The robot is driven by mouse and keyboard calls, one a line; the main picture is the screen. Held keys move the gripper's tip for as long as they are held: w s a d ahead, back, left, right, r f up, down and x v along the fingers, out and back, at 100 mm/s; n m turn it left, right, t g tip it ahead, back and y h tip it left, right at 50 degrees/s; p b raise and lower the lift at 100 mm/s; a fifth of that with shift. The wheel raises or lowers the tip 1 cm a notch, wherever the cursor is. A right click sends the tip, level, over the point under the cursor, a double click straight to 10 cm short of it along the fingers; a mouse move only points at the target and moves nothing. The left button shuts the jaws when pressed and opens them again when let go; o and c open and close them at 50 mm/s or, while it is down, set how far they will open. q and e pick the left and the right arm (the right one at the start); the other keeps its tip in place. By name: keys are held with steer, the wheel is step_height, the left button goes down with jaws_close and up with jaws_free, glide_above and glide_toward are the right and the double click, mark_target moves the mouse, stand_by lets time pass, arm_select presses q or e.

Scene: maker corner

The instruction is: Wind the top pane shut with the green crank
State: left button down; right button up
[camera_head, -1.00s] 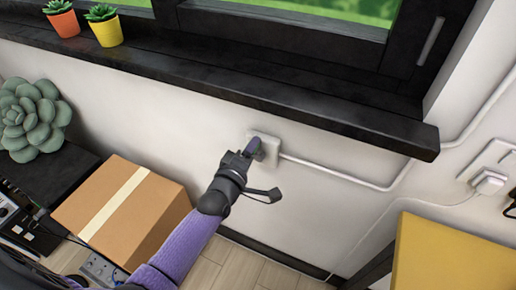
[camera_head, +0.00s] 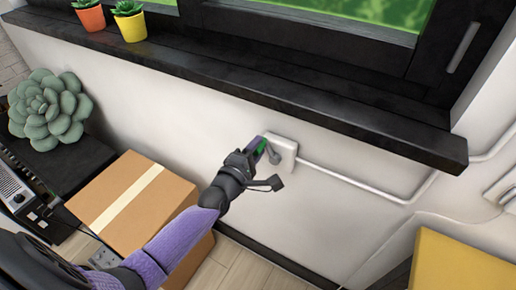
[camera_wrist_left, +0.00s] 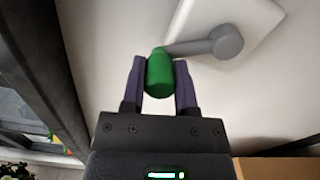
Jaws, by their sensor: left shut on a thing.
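The green crank handle (camera_wrist_left: 159,72) sits between the two fingers of my left gripper (camera_wrist_left: 160,85) in the left wrist view, and the gripper is shut on it. A grey crank arm (camera_wrist_left: 205,46) joins the handle to a white wall plate (camera_wrist_left: 245,20). In the head view my left gripper (camera_head: 257,152) is at the wall plate (camera_head: 284,152) under the sill, with a bit of the green handle (camera_head: 262,146) showing. The window frame (camera_head: 330,45) shows at the top; how far the top pane stands open cannot be told. My right gripper is not in view.
A dark sill (camera_head: 300,105) juts out above the crank. A pipe (camera_head: 350,182) runs right from the plate. A cardboard box (camera_head: 135,205) stands below left. Two potted succulents (camera_head: 132,27) stand on the sill. A yellow surface (camera_head: 465,262) is at lower right.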

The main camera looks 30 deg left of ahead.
arm_select(q)
steer(key=shift+r, duration=0.1)
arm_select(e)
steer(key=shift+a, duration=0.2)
arm_select(q)
steer(key=shift+c, duration=1.8)
jaws_free()
steer(key=shift+a, duration=0.1)
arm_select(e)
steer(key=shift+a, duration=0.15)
arm_select(q)
steer(key=s+p, duration=0.2)
steer(key=s, duration=0.8)
steer(key=shift+a, duration=0.15)
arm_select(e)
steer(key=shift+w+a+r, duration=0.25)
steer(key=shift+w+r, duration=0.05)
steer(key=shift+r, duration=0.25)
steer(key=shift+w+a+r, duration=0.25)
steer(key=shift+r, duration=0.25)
